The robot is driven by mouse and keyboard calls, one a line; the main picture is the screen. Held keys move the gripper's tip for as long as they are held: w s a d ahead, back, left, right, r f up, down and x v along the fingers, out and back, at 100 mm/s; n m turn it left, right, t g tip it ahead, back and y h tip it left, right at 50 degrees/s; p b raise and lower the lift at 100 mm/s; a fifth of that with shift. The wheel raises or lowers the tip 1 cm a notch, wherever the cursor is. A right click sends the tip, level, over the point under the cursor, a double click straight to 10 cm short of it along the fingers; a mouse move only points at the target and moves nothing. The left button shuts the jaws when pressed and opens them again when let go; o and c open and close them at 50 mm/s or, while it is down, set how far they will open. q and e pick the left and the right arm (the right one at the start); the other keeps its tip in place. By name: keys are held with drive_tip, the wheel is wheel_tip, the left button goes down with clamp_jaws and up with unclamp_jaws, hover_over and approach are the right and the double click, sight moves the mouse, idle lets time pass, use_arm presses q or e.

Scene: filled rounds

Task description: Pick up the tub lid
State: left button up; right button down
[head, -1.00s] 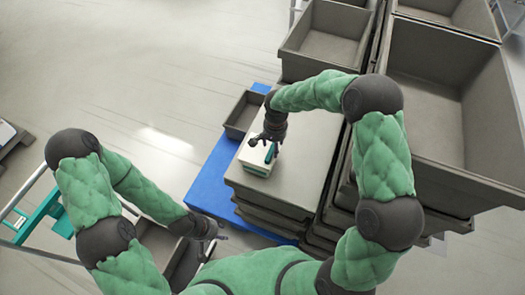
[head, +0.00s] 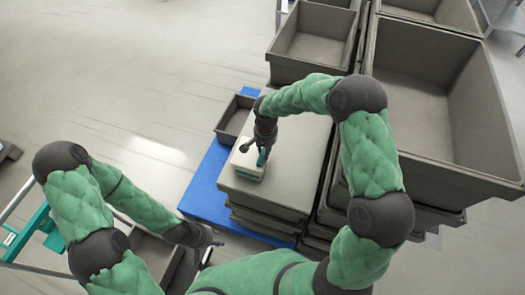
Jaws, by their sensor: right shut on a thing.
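A small grey bin (head: 227,124) stands beside the stack on a blue base (head: 203,188). Large empty grey crates (head: 318,42) rise behind and to the right (head: 388,100). Another bin (head: 150,250) is below my left forearm. Open floor lies at upper left.

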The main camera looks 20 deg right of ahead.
sight(253, 153)
drive_tip(key=shift+r, duration=0.45)
drive_tip(key=w+a+r+p, duration=0.2)
drive_tip(key=a+r, duration=0.4)
drive_tip(key=r, duration=0.2)
drive_tip(key=w+a+r+p, duration=0.2)
drive_tip(key=a+r, duration=0.5)
drive_tip(key=r, duration=0.1)
drive_tip(key=shift+w+r, duration=0.3)
drive_tip(key=shift+r, duration=0.05)
drive_tip(key=shift+a, duration=0.1)
